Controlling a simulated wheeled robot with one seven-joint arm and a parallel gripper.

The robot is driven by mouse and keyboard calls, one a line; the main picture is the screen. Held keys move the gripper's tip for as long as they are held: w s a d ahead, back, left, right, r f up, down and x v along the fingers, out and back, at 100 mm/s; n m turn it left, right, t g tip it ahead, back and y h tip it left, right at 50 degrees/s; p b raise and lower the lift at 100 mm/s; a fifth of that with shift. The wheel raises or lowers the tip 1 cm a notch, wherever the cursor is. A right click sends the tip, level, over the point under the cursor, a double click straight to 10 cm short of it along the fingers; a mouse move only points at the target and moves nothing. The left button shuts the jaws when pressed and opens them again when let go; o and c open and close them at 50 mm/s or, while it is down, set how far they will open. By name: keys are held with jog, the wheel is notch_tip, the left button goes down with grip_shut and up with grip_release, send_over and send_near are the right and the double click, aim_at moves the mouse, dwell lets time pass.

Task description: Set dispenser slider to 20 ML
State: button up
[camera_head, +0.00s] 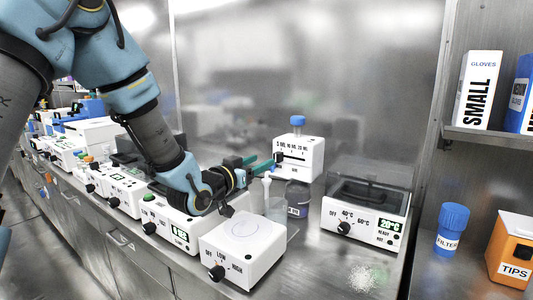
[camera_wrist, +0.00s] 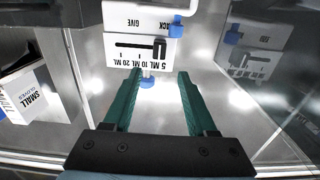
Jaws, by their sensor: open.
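The white dispenser (camera_head: 302,158) stands on the bench with a blue cap on top, over a dark labelled bottle (camera_head: 298,198). Its front has a horizontal slot with a scale from 5 ML to 20 ML. The black slider knob (camera_head: 279,157) is at the 5 ML end, the left end in the head view. In the wrist view the dispenser (camera_wrist: 142,20) appears upside down, with the slider (camera_wrist: 160,46) at the right end of the slot. My gripper (camera_head: 264,161) is open and empty near the dispenser. Its green fingers (camera_wrist: 159,72) are apart from the slider.
A clear cup (camera_head: 275,209) stands below the gripper. A white stirrer with a dial (camera_head: 242,245) is in front, and a lidded heating device (camera_head: 367,205) is at right. A blue FILTER bottle (camera_head: 451,229) and orange TIPS box (camera_head: 511,248) are farther right. A metal wall stands behind.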

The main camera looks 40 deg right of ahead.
aim_at(276, 154)
jog(key=p+x, duration=0.2)
jog(key=x, duration=0.5)
jog(key=shift+d, duration=0.4)
grip_shut()
dwell(1.0)
